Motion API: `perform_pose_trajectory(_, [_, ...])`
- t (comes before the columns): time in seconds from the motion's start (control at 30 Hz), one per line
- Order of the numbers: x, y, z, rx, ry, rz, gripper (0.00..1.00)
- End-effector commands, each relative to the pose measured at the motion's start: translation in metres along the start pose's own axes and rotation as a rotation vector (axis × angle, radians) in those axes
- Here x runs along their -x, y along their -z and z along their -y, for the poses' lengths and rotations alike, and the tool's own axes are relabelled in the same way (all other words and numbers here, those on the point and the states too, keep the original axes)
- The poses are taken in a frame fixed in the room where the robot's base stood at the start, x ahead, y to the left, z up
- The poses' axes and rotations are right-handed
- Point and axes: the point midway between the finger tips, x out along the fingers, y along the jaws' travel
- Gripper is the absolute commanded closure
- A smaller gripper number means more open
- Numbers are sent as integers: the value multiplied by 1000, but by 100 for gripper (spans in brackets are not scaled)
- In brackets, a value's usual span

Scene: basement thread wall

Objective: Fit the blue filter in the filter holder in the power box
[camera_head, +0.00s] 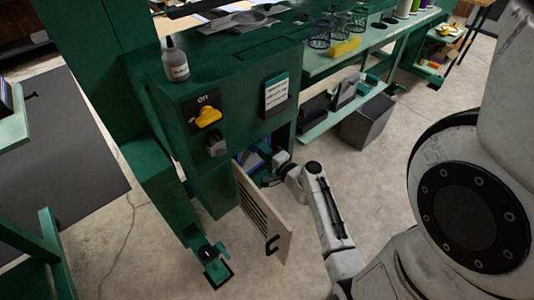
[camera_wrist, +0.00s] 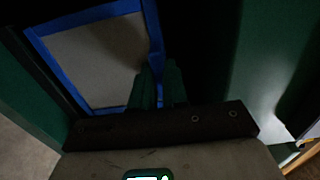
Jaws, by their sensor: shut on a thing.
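The blue filter (camera_wrist: 95,60), a grey panel in a blue frame, fills the upper left of the wrist view. My gripper (camera_wrist: 158,75) is shut on the right side of its frame. In the head view, the filter (camera_head: 252,159) shows partly inside the open lower compartment of the green power box (camera_head: 225,165). My gripper (camera_head: 268,181) is at that opening, behind the upper edge of the open door. The filter holder cannot be made out in the dark interior, so I cannot tell whether the filter is seated.
The slatted beige door (camera_head: 264,217) hangs open just left of my forearm. A yellow switch (camera_head: 208,117) and a posted sheet (camera_head: 277,93) are on the box front. A bottle (camera_head: 175,61) stands on top. A dark grey bin (camera_head: 367,122) stands to the right; floor nearby is clear.

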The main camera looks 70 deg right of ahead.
Motion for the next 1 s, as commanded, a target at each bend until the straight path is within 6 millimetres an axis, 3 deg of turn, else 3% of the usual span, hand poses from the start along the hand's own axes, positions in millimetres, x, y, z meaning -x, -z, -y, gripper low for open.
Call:
perform_pose_trajectory(0.1, [-11, 0, -1, 1, 1, 0, 100])
perform_pose_trajectory(0.4, [-9, 0, -24, 1, 1, 1, 100])
perform_pose_trajectory(1.0, [-8, 0, -28, 1, 1, 0, 100])
